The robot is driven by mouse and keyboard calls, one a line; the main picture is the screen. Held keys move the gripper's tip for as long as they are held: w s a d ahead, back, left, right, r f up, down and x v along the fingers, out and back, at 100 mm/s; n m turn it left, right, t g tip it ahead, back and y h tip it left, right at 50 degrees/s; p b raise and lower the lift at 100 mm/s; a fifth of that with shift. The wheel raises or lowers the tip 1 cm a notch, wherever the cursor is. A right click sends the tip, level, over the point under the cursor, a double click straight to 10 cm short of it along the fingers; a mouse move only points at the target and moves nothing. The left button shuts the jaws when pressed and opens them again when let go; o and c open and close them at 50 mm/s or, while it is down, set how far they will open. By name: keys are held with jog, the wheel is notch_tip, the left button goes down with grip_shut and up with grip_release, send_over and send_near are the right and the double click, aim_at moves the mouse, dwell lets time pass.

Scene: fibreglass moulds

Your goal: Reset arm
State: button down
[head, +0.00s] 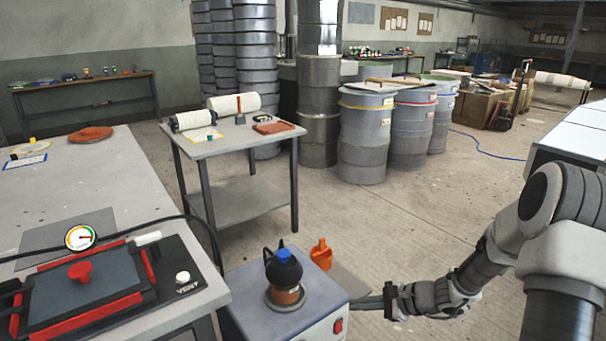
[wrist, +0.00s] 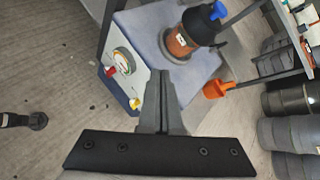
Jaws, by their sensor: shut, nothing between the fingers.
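My arm reaches in from the right side of the head view, bent low over the floor. My gripper (head: 356,301) points left, beside the right edge of a grey-blue box unit (head: 240,290). In the wrist view my gripper (wrist: 160,76) is shut with nothing between its fingers. The fingertips overlap the unit there; whether they touch it I cannot tell. A dark bottle with a blue cap (head: 284,276) stands upright on the unit, apart from my gripper. An orange cup-like part (head: 321,254) is behind the fingers in the head view.
A workbench (head: 120,190) at left carries a red-framed press (head: 85,285) with a gauge. A small table (head: 230,143) stands behind the unit. Drums (head: 365,135) stand at the back. Open floor (head: 400,215) lies between the drums and my arm.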

jog(key=s+a+r+n+g+h, duration=0.35)
jog(key=s+r+n+h, duration=0.25)
jog(key=s+r+n, duration=1.05)
jog(key=s+d+r+t+h, duration=0.3)
jog(key=s+r, duration=0.6)
notch_tip(320, 180, up, 13)
jog(key=n+p, duration=0.1)
jog(key=p, duration=1.1)
jog(key=shift+s+d+p, duration=0.3)
jog(key=shift+s+p, duration=0.05)
jog(key=shift+s, duration=0.05)
jog(key=shift+a+f+t, duration=0.1)
jog(key=shift+a+t, duration=0.05)
jog(key=shift+t, duration=0.1)
